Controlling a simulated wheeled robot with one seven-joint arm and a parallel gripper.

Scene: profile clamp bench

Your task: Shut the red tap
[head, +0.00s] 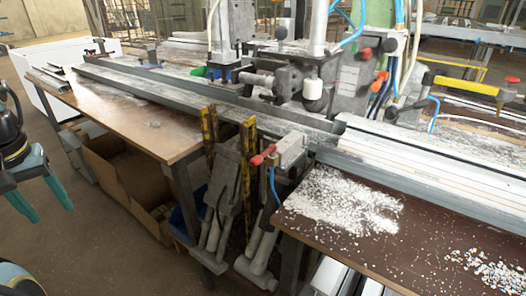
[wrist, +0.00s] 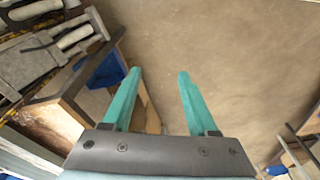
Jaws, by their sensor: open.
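A red tap handle (head: 264,155) sticks out to the left of a small grey valve box at the front edge of the bench, with a blue hose below it. My gripper (head: 53,214) is at the far left of the head view, well apart from the tap, over open floor. I cannot make out the red tap in the wrist view.
Yellow-and-black striped posts (head: 248,165) and grey pedals (head: 213,215) stand left of and below the tap. A wooden table (head: 130,118) and a cardboard box (head: 120,185) lie between my gripper and it. White chips (head: 335,205) cover the brown tabletop. Other red knobs (head: 390,46) show farther back.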

